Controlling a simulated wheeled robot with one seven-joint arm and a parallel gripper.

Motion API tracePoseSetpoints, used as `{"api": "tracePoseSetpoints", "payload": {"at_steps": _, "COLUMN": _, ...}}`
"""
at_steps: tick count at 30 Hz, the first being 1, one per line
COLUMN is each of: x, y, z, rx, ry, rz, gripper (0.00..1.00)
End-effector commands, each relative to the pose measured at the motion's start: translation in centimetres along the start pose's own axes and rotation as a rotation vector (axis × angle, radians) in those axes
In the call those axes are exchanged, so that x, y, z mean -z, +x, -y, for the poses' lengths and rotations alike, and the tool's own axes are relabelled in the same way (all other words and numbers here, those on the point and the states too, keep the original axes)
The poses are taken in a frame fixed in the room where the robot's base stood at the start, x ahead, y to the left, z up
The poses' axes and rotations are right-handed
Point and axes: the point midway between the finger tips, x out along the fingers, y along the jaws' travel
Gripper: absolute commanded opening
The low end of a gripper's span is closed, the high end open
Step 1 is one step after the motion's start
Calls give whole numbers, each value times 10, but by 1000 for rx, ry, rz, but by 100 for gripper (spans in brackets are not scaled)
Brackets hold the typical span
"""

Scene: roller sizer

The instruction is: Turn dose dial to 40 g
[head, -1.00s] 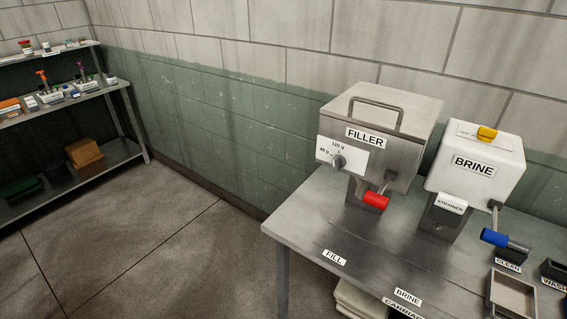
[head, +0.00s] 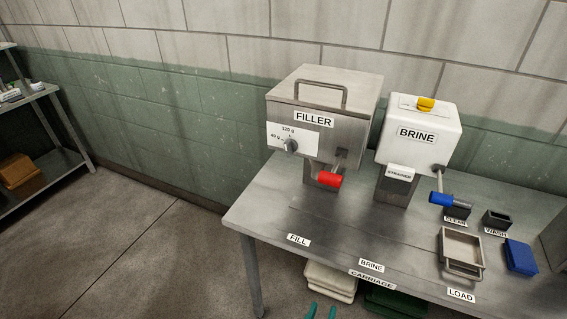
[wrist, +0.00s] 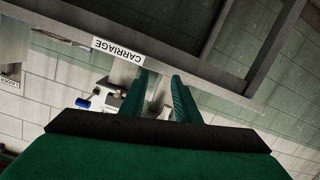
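The dose dial (head: 290,145) is a small dark round knob on a white plate (head: 306,147) on the front of the grey metal FILLER box (head: 350,105). The plate reads 40 g to the dial's left and 120 g above it. The dial's pointing is too small to tell. My gripper (head: 321,312) shows only as two green fingertips at the bottom edge of the head view, well below and in front of the dial. In the wrist view my gripper (wrist: 161,76) has its two green fingers apart, with nothing between them.
A red-handled lever (head: 330,179) sticks out below the dial, to its right. The white BRINE box (head: 440,130) with a blue handle stands to the right. The metal table (head: 330,225) carries a tray (head: 461,246) at right. Floor left of the table is clear.

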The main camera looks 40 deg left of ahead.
Motion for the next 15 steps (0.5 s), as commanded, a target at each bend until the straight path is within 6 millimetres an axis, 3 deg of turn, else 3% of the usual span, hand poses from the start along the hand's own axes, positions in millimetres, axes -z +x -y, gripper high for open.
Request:
{"api": "tracePoseSetpoints", "payload": {"at_steps": 1, "x": 18, "y": 15, "z": 7, "rx": 9, "ry": -16, "rz": -22, "gripper": 29}}
{"api": "tracePoseSetpoints", "payload": {"at_steps": 6, "x": 68, "y": 51, "z": 30, "rx": 17, "ry": -61, "rz": -55, "gripper": 29}}
{"api": "tracePoseSetpoints", "payload": {"at_steps": 15, "x": 175, "y": 88, "z": 69, "rx": -5, "ry": -82, "rz": -116, "gripper": 29}}
